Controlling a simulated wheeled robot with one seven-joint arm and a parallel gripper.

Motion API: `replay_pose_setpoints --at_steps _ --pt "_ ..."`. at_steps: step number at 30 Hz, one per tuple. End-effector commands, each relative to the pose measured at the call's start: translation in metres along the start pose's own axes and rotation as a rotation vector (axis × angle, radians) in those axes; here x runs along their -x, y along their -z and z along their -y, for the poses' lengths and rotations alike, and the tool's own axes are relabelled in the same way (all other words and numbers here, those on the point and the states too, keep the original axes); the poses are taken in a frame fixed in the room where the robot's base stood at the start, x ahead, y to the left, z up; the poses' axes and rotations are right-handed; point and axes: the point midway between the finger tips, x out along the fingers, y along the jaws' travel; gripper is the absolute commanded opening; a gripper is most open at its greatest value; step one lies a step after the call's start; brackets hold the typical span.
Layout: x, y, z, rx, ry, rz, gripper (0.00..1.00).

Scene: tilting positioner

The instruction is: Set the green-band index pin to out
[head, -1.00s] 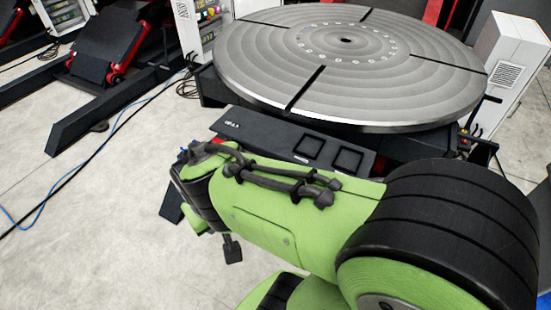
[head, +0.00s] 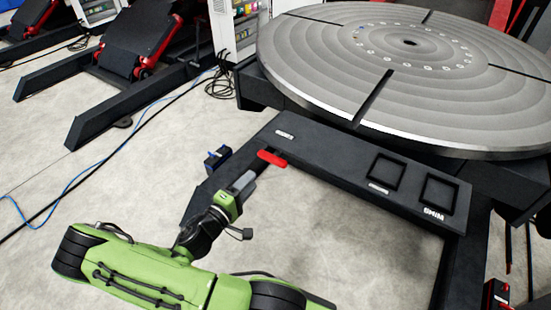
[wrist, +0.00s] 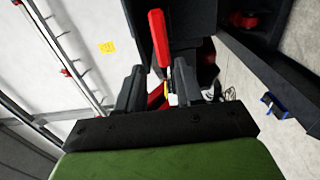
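No green-banded pin can be made out in either view. A red handle (head: 272,158) sticks out at the left end of the black front beam of the positioner. It also shows in the wrist view (wrist: 160,38), just beyond and between my fingers. My gripper (head: 246,180) is just below and left of the red handle in the head view. In the wrist view my gripper (wrist: 157,82) has its two dark fingers apart with a gap between them. I cannot tell whether they touch the handle.
The round grey table (head: 450,105) stands behind the black beam (head: 330,148), which has two square recesses at its right. A small blue-and-black object (head: 217,158) is left of the handle. A blue cable (head: 75,185) crosses the floor.

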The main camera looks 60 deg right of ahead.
Motion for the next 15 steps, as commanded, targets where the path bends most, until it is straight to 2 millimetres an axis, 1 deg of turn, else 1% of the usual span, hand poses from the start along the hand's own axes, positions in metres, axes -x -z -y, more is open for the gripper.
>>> replay_pose_setpoints --at_steps 1,9,12,15 --pt "-0.013 -0.002 0.001 -0.001 -0.001 0.008 0.36" --pt "-0.082 -0.003 0.002 -0.004 0.001 0.009 0.36" --pt "-0.105 -0.003 0.002 -0.004 0.001 0.008 0.36" --pt "-0.123 -0.002 0.001 -0.002 0.002 0.006 0.36"
